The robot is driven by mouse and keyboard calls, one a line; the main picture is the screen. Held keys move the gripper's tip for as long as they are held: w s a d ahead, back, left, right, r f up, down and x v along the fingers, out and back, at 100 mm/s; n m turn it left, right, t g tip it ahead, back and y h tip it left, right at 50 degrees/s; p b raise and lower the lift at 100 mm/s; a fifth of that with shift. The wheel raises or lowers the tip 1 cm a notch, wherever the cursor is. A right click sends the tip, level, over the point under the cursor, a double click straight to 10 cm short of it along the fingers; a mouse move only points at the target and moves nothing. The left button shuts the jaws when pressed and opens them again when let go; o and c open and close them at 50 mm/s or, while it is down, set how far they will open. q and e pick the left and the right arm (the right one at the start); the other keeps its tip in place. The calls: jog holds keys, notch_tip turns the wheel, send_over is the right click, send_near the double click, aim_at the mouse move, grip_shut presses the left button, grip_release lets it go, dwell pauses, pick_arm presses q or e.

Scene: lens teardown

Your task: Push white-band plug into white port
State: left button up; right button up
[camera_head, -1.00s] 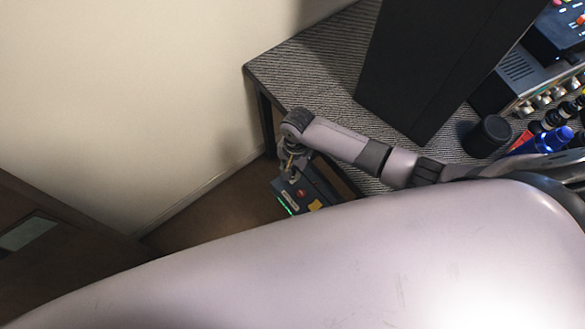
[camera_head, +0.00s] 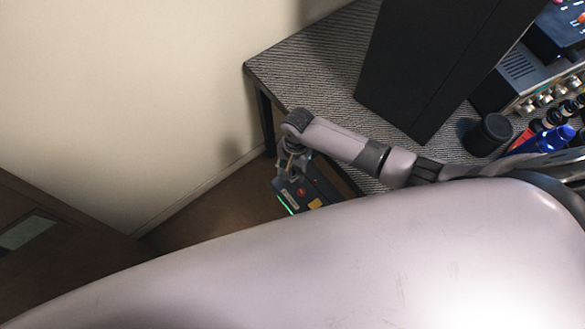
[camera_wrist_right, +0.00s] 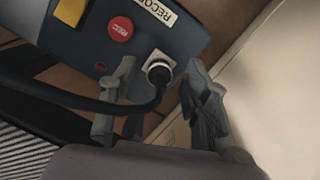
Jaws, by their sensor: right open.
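In the right wrist view, a dark blue recorder box (camera_wrist_right: 70,45) carries a pale square port plate (camera_wrist_right: 151,56). A black plug with a pale ring (camera_wrist_right: 158,70) stands at that plate, and a thick black cable (camera_wrist_right: 110,105) curves away from it to the left. How deep the plug sits I cannot tell. My right gripper (camera_wrist_right: 160,66) is open, with one finger on each side of the plug and visible gaps. In the head view, my right gripper (camera_head: 292,160) hangs at the box (camera_head: 302,192), below the table edge. My left gripper is not in view.
The box bears a red button (camera_wrist_right: 120,29) and a yellow label (camera_wrist_right: 70,10). A striped table (camera_head: 310,70) holds a tall black panel (camera_head: 440,60), a dark cylinder (camera_head: 487,135) and bottles (camera_head: 550,138). A beige wall (camera_head: 120,90) is at left.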

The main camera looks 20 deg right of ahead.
notch_tip(320, 180, up, 12)
jog(key=d, duration=0.1)
jog(key=shift+w, duration=0.45)
dwell(0.4)
